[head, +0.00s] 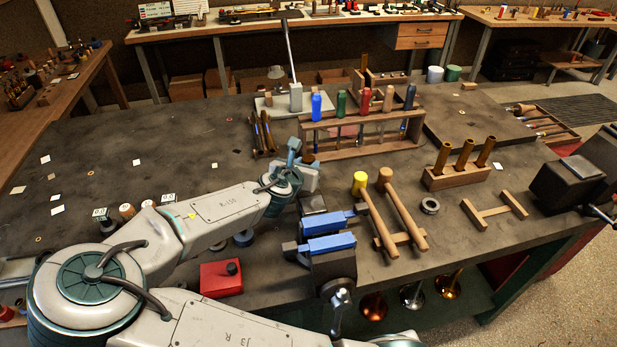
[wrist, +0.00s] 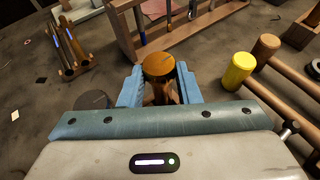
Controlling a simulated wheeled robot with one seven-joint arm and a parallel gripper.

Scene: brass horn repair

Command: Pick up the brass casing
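A round-topped orange-brown piece (wrist: 158,66) stands between my fingers in the wrist view; it may be the brass casing, but its lower part is dark and partly hidden. My gripper (wrist: 159,88) is open around it, one blue finger on each side, and I see no clear contact. Three brass-coloured tubes (head: 463,154) stand tilted in a wooden block (head: 455,178) at the right, apart from my gripper.
A wooden rack (head: 360,137) with coloured-handled tools stands just behind my gripper. Two mallets (head: 398,208) and the blue-jawed vise (head: 330,243) are close on its right and front. A red box (head: 221,279) lies nearer me.

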